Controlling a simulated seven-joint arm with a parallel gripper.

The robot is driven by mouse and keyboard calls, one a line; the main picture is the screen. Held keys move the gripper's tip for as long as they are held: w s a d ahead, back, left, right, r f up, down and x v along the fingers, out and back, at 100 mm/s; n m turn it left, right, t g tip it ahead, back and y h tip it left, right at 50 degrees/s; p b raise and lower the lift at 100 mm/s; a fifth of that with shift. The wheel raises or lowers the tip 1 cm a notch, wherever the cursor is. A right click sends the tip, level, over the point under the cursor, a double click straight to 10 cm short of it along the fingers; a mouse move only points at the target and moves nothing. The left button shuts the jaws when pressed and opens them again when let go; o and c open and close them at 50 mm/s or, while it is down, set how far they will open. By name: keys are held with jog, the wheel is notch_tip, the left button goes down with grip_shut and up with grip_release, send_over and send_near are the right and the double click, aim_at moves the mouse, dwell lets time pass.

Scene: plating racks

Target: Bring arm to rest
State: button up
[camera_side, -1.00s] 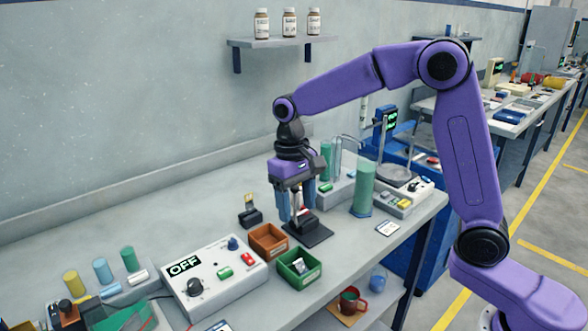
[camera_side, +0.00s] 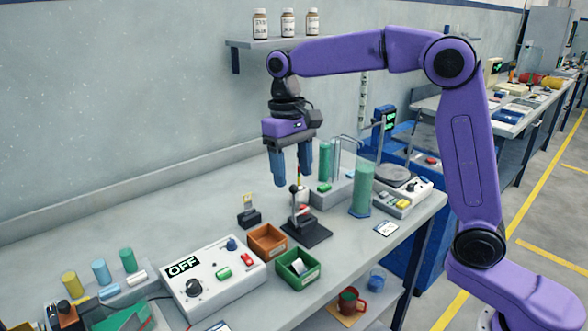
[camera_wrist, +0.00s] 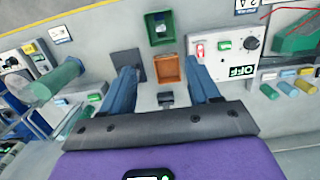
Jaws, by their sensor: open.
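My gripper (camera_side: 291,166) is open and empty, with blue fingers pointing down, held above the bench. In the side view it hangs over a small black stand (camera_side: 306,232) with an upright post. In the wrist view, my gripper's two fingers (camera_wrist: 164,90) are spread apart. Between them show an orange bin (camera_wrist: 168,70) and a small black holder (camera_wrist: 165,98). The arm is raised and bent, clear of the bench.
A control box (camera_side: 212,282) reading OFF stands front left. Orange (camera_side: 268,243) and green (camera_side: 298,270) bins sit beside it. A green cylinder (camera_side: 363,190) and a scale (camera_side: 397,178) stand at right. A shelf (camera_side: 283,42) with bottles is on the wall.

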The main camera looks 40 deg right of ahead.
jog(key=s+d+f+n, duration=0.2)
jog(key=s+f+n, duration=0.1)
jog(key=s, duration=0.7)
jog(key=s+d+f+n+t, duration=0.1)
jog(key=s+n, duration=0.4)
jog(key=s, duration=0.5)
jog(key=s+d+f+n, duration=0.4)
jog(key=s+f, duration=0.1)
jog(key=s, duration=0.5)
jog(key=shift+f+n+t, duration=0.2)
jog(key=shift+n+t, duration=0.1)
jog(key=shift+d, duration=0.1)
